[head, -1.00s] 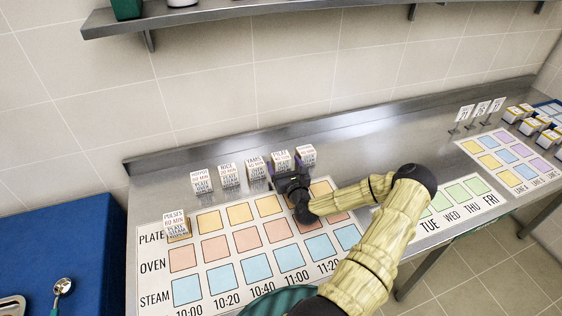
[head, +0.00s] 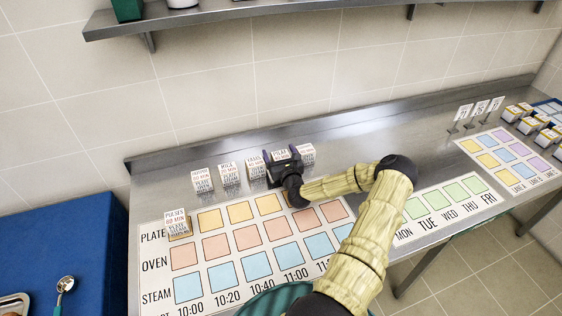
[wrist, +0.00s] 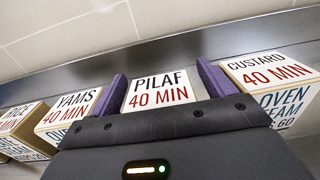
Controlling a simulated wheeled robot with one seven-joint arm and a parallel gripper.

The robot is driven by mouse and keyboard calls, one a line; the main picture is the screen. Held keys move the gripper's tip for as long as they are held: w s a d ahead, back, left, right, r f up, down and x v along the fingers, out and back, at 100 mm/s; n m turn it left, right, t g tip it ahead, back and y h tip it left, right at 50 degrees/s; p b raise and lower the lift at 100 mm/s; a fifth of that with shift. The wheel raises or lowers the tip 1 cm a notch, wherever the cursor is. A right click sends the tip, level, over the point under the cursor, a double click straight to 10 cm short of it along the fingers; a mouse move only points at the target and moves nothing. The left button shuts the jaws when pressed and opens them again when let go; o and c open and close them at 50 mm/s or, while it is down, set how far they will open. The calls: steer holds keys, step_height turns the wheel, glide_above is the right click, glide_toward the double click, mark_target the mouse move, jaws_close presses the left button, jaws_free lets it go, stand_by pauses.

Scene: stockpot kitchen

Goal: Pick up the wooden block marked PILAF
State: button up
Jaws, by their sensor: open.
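The PILAF block (wrist: 160,90) is a white-faced block reading "PILAF 40 MIN" in the wrist view. It stands in the row along the back of the counter, and its top shows in the head view (head: 280,154). My gripper (wrist: 160,88) is open, with one purple finger on each side of the PILAF block. It also shows at the row in the head view (head: 281,160). I cannot tell whether the fingers touch the block. Its lower part is hidden behind my gripper.
The YAMS block (wrist: 72,112) stands close on the left and the CUSTARD block (wrist: 272,80) close on the right. The RICE block (wrist: 20,118) is further left. The PULSES block (head: 177,221) sits on the printed chart (head: 190,250). The wall is behind the row.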

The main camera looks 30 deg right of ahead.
mark_target(279, 152)
steer(key=c, duration=1.1)
steer(key=shift+c, duration=0.2)
steer(key=shift+r, duration=0.1)
step_height(279, 152, up, 10)
steer(key=shift+f+b, duration=0.1)
steer(key=shift+b, duration=0.65)
